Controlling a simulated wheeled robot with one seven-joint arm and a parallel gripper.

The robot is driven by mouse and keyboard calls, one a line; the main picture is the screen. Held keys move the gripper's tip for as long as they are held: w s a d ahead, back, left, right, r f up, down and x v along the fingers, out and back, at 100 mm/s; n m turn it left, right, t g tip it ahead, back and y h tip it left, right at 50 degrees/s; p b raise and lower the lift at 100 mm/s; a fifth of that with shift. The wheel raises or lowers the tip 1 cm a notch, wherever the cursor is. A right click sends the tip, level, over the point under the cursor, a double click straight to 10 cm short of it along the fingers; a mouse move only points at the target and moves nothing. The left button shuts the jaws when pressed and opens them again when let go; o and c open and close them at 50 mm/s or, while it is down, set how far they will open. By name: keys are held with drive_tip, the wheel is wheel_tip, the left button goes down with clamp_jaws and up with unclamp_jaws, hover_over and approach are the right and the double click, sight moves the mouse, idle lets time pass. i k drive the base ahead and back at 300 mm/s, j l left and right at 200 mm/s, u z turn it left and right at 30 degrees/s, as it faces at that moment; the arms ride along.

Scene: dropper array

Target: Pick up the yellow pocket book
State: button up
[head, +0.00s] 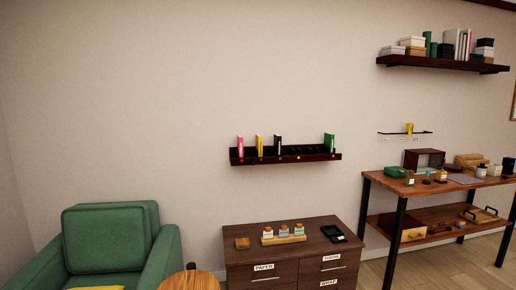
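A slim yellow book (258,145) stands upright in a dark wall rack (238,157), between a pink book (240,145) and a black book (278,145). It looks like the yellow pocket book, though it is small in view. A green book (329,143) stands at the rack's right end. A second yellow object (409,128) sits on a thin wall ledge (390,133) further right; I cannot tell what it is. My gripper is not in view.
Below the rack is a dark drawer cabinet (264,271) with small bottles on top. A green armchair (108,238) and a round wooden top (188,282) are at left. A workbench (385,183) stands right, under a loaded high shelf (440,64). The wall around the rack is bare.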

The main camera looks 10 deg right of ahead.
sight(259, 138)
drive_tip(key=i, duration=0.8)
drive_tip(key=i+l, duration=0.15)
drive_tip(key=i, duration=0.7)
drive_tip(key=j+u, duration=0.05)
